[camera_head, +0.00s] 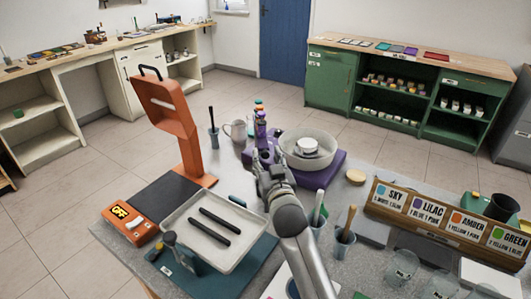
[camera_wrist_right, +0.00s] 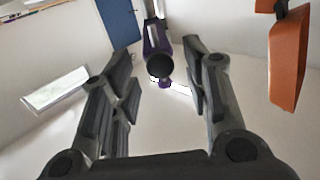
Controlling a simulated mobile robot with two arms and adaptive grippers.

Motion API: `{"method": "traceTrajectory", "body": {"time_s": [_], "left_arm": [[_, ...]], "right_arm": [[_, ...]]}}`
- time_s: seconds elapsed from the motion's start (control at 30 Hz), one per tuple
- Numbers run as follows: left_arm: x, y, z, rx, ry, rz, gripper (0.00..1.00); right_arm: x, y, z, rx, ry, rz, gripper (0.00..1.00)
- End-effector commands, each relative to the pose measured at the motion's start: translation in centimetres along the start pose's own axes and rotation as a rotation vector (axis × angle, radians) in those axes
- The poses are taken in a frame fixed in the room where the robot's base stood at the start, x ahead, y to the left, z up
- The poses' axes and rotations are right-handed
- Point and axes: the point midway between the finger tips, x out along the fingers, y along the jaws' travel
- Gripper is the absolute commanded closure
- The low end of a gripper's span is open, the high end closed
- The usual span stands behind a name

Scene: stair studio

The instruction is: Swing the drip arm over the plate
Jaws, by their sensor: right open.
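The drip arm appears to be the purple post and arm with coloured tops (camera_head: 260,125), on a purple base (camera_head: 320,175) at the table's middle. A round white basin (camera_head: 291,143) sits on this base, with a small white round piece, likely the plate (camera_head: 308,145), inside. My right gripper (camera_head: 264,163) is in front of the purple post and left of the basin, partly overlapping the post. In the wrist view the open fingers stand either side of a purple arm (camera_wrist_right: 155,40) with a dark round end (camera_wrist_right: 160,68); no contact shows. My left gripper is out of view.
An orange stand (camera_head: 185,130) rises at the left, also in the wrist view (camera_wrist_right: 288,60). A white tray (camera_head: 190,250) with two black bars and an orange OFF box (camera_head: 129,224) are near. Cups and a colour sign (camera_head: 445,220) fill the right side.

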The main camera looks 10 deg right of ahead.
Motion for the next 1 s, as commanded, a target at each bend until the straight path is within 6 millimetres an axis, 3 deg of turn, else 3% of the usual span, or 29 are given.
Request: {"method": "traceTrajectory", "body": {"time_s": [0.1, 0.23, 0.63, 0.9, 1.0], "left_arm": [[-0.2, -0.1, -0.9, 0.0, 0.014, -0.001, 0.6], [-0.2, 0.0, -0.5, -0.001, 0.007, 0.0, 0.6], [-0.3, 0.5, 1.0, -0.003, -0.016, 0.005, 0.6], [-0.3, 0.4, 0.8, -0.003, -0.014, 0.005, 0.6], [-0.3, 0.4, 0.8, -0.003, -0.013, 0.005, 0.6]], "right_arm": [[1.3, 0.0, -0.1, -0.001, 0.0, 0.001, 0.57], [2.1, 0.0, -0.1, 0.0, 0.0, 0.001, 0.57], [2.6, 0.0, 0.0, 0.0, 0.0, 0.001, 0.57], [2.6, 0.0, 0.0, 0.0, 0.0, 0.0, 0.92], [2.6, -0.1, 0.0, 0.0, 0.0, -0.001, 1.0]]}}
